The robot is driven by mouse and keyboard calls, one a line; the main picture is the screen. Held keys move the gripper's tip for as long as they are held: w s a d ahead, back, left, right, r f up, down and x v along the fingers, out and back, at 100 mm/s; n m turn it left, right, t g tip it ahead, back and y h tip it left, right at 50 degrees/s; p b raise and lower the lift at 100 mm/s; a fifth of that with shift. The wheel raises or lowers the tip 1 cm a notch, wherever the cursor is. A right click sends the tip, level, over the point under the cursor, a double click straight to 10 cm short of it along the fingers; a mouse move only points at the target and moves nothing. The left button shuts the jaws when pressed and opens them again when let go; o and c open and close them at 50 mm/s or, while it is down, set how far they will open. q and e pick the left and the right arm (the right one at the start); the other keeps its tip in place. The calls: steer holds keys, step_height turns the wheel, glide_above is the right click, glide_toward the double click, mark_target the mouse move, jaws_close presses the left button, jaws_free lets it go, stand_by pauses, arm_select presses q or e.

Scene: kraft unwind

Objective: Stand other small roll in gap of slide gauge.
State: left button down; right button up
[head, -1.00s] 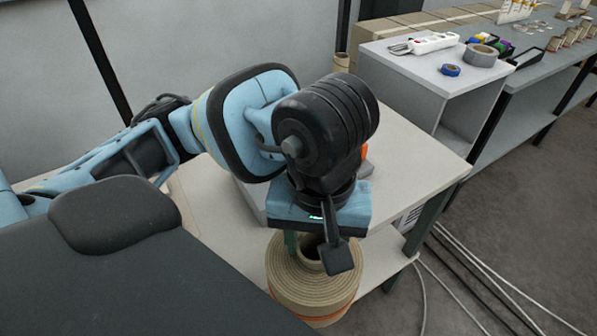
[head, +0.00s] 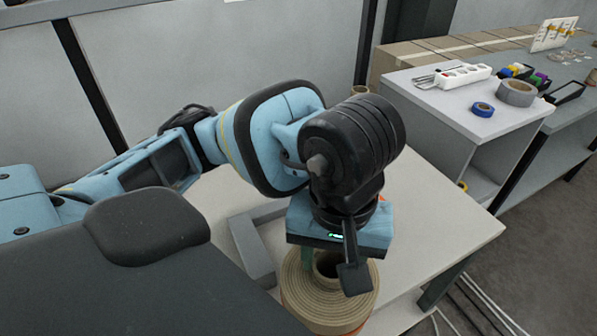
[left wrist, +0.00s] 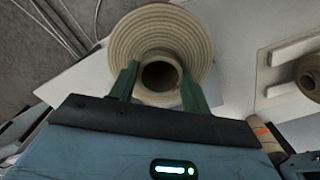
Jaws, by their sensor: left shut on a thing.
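My left gripper (head: 335,270) points down, shut on a tan kraft roll (head: 300,293) with a hollow core. In the left wrist view, its two green fingers (left wrist: 160,88) stand on either side of the core of this roll (left wrist: 190,35). In the head view the roll hangs below the gripper at the table's near side; its underside is hidden. A grey angled piece (head: 248,240), probably part of the slide gauge, lies on the table to the left of the gripper, partly hidden by my arm. My right gripper is not in view.
A second tan roll (left wrist: 309,72) shows at the right edge of the left wrist view, near a pale bar (left wrist: 290,50). The table (head: 435,215) is clear to the right. A side cabinet (head: 440,105) holds blue tape (head: 483,109), grey tape (head: 516,93) and a power strip (head: 464,76).

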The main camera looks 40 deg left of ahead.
arm_select(q)
steer(key=shift+w+a, duration=0.1)
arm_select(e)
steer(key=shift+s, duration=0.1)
arm_select(q)
steer(key=shift+w+a, duration=0.25)
steer(key=shift+a, duration=0.05)
steer(key=w+a+f, duration=0.1)
steer(key=w+a, duration=0.8)
steer(key=a, duration=0.1)
steer(key=shift+a, duration=0.2)
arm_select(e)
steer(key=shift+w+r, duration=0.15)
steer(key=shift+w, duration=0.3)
arm_select(q)
steer(key=shift+a+f, duration=0.1)
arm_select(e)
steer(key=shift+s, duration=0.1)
arm_select(q)
steer(key=f, duration=0.3)
steer(key=shift+w+a+f+p, duration=0.3)
steer(key=shift+w+a+p, duration=0.05)
steer(key=shift+a, duration=0.05)
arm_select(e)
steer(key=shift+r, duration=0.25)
